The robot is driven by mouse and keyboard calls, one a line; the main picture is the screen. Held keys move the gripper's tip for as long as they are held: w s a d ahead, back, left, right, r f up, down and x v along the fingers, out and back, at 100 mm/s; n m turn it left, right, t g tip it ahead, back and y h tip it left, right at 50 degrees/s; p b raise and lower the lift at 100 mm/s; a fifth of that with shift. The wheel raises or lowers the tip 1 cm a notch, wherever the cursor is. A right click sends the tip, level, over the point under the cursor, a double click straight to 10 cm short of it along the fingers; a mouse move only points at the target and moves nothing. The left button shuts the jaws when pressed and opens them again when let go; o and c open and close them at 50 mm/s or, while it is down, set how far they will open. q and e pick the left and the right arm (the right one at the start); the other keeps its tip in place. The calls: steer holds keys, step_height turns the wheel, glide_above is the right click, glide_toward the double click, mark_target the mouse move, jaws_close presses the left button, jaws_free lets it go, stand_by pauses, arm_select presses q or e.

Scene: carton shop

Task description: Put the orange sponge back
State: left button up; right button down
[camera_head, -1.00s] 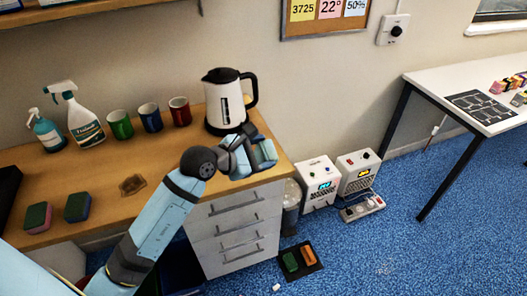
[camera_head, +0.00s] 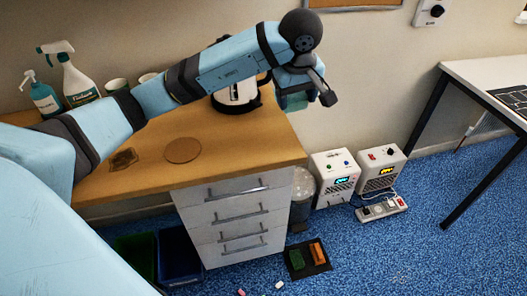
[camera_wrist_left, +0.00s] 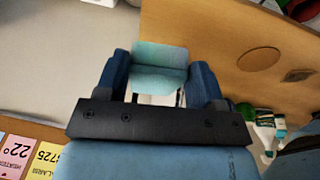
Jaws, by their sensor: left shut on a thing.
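An orange block (camera_head: 317,254), which looks like the orange sponge, lies on a dark mat (camera_head: 322,268) on the floor, beside a green block (camera_head: 296,260). My left gripper (camera_head: 296,97) is raised at the right end of the wooden counter, far above the mat. It is shut on a teal block (camera_head: 291,103), which I cannot identify for sure. In the left wrist view the teal block (camera_wrist_left: 160,78) sits between the dark blue fingers. My right gripper is not in view.
The counter (camera_head: 235,148) holds a round coaster (camera_head: 182,150), a brown patch (camera_head: 122,158), spray bottles (camera_head: 78,82) and a kettle (camera_head: 238,98) partly behind my arm. Two white boxes (camera_head: 335,180) and a power strip (camera_head: 382,208) stand on the floor. A white table is at right.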

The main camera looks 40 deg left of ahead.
arm_select(q)
steer(key=a+r+y+b, duration=0.1)
steer(key=a+y+b, duration=0.15)
steer(key=a, duration=0.45)
steer(key=shift+m+t, duration=0.3)
steer(key=f, duration=0.9)
steer(key=s+f, duration=0.1)
steer(key=f, duration=0.4)
steer(key=shift+a+f+p, duration=0.1)
steer(key=shift+f+p, duration=0.05)
steer(key=shift+p, duration=0.2)
steer(key=shift+f, duration=0.5)
step_height(320, 180, down, 4)
steer(key=shift+r, duration=0.15)
steer(key=o, duration=0.9)
steer(key=shift+w, duration=0.1)
steer(key=shift+c, duration=0.2)
steer(key=shift+r, duration=0.1)
